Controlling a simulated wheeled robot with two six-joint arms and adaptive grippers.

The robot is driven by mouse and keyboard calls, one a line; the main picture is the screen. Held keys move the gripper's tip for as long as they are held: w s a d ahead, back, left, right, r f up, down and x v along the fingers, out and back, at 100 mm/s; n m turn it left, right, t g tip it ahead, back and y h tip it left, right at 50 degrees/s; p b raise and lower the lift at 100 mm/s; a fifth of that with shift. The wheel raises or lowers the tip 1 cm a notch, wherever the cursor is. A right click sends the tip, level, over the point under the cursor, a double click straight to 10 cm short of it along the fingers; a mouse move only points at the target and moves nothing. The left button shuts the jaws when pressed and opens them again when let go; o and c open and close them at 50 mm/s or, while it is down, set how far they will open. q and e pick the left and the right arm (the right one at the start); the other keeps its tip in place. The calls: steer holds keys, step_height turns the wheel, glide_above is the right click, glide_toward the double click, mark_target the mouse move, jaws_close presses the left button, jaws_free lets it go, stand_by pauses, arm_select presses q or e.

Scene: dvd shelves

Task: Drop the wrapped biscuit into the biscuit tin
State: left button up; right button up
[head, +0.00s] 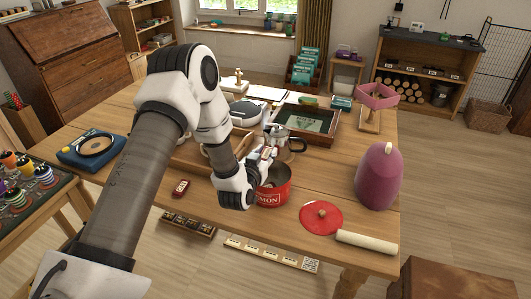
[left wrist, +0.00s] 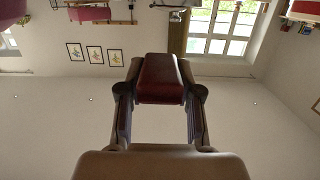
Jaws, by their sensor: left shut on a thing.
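The biscuit tin (head: 272,191) is a red, open-topped round tin with white lettering, standing on the wooden table. My left gripper (head: 266,156) is over the tin's rim at its back left, with the hand partly hiding the tin's left side. In the left wrist view the left gripper (left wrist: 160,100) is shut on a dark red block, which I take for the wrapped biscuit (left wrist: 160,78). The block sits across the fingertips. In the head view the held block is not clear. My right gripper is not in view.
A red lid (head: 322,217) with a knob lies right of the tin, beside a pale roller (head: 366,242). A small dark red packet (head: 181,188) lies left. A moka pot (head: 279,137) and a framed tray (head: 308,124) stand behind. A purple rounded object (head: 379,178) stands right.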

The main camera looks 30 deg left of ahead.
arm_select(q)
steer(key=o, duration=0.9)
steer(key=shift+o, duration=0.3)
steer(key=shift+w+f, duration=0.1)
steer(key=shift+f, duration=0.05)
steer(key=v, duration=1.2)
steer(key=shift+d, duration=0.1)
